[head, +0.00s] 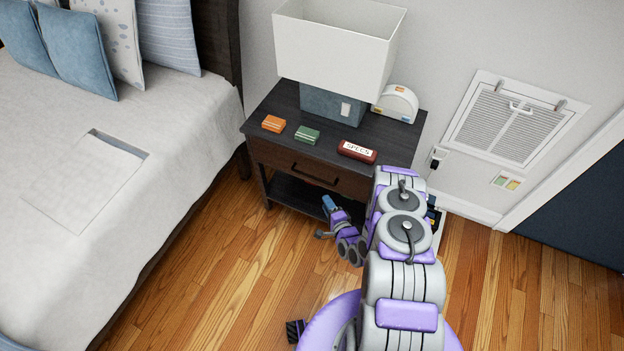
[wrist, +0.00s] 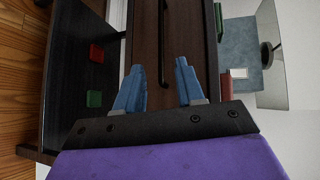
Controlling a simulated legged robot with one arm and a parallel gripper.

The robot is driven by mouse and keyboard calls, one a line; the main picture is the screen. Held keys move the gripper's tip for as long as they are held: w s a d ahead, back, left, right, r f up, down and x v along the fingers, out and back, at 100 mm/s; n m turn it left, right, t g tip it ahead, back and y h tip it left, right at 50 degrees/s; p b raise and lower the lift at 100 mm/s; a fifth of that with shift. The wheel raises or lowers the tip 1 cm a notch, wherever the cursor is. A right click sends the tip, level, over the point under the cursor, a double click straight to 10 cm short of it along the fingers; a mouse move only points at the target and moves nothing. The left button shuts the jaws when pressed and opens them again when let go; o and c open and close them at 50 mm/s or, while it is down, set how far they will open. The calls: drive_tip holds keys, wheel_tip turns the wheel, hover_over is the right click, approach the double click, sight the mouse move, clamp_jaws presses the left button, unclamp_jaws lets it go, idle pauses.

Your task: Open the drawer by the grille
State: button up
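The nightstand (head: 395,140) stands by the wall, left of the wall grille (head: 508,122). Its brown drawer (head: 275,157) looks closed, with a dark bar handle (head: 314,174) across the front. In the wrist view, which is turned sideways, the handle (wrist: 163,45) runs up the picture on the drawer front (wrist: 190,35). My gripper (head: 326,217) is low in front of the nightstand. In the wrist view my gripper (wrist: 155,75) has its two blue fingers apart and nothing between them. The handle lies ahead, lined up with the gap; I cannot tell whether it is touched.
On the nightstand top are a lamp (head: 335,45), an orange book (head: 273,124), a green book (head: 307,135), a red SPECS case (head: 357,151) and a white clock-like object (head: 397,103). Red and green blocks (wrist: 95,98) lie on the lower shelf. A bed (head: 90,190) is left.

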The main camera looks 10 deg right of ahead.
drive_tip(key=w+a+f+b, duration=0.1)
drive_tip(key=w+b, duration=0.1)
drive_tip(key=w, duration=0.5)
drive_tip(key=w+a+f+m+b, duration=0.1)
drive_tip(key=w+a+f+b, duration=0.1)
drive_tip(key=w, duration=0.5)
drive_tip(key=shift+w+t+b, duration=0.35)
drive_tip(key=shift+t, duration=0.05)
drive_tip(key=shift+f, duration=0.1)
drive_tip(key=shift+c, duration=0.3)
clamp_jaws()
drive_tip(key=shift+s+m, duration=0.1)
drive_tip(key=shift+m, duration=0.2)
